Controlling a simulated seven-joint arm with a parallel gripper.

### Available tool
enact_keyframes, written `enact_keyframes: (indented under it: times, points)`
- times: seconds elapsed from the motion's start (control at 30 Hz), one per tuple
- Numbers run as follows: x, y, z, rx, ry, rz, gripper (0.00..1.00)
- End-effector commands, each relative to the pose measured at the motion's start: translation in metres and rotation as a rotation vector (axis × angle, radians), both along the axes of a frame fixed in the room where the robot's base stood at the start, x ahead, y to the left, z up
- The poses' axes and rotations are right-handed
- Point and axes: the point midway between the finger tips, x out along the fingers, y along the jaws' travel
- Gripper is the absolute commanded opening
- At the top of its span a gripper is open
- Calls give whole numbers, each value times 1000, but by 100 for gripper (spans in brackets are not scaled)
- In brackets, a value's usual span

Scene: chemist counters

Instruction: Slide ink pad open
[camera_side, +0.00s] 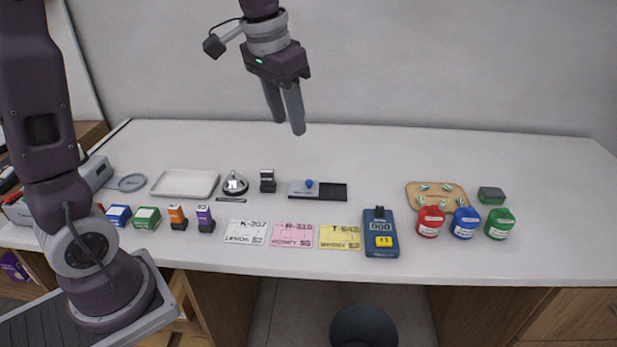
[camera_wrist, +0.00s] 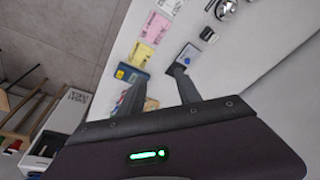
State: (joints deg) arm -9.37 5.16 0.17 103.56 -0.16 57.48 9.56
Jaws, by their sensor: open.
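The cover sits over the left part, and a dark section (camera_side: 333,192) shows at the right. My gripper (camera_side: 289,127) is open and empty, pointing down, well above the counter and behind the ink pad. It also shows in the wrist view (camera_wrist: 159,75).
A black stamp (camera_side: 267,181) and a silver bell (camera_side: 235,184) stand left of the pad. Paper cards (camera_side: 292,235) and a blue device (camera_side: 380,232) lie in front. A wooden tray (camera_side: 412,187) and several coloured bottles (camera_side: 465,222) stand right. Counter behind the pad is clear.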

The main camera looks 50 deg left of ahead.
Motion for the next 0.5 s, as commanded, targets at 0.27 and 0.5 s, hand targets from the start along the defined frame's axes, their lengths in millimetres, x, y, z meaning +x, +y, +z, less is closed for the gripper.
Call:
enact_keyframes:
  times: [0.27, 0.5]
  points:
    - [125, 85, -139, -28, 200, 2, 41]
    - [140, 104, -191, -39, 241, -1, 41]
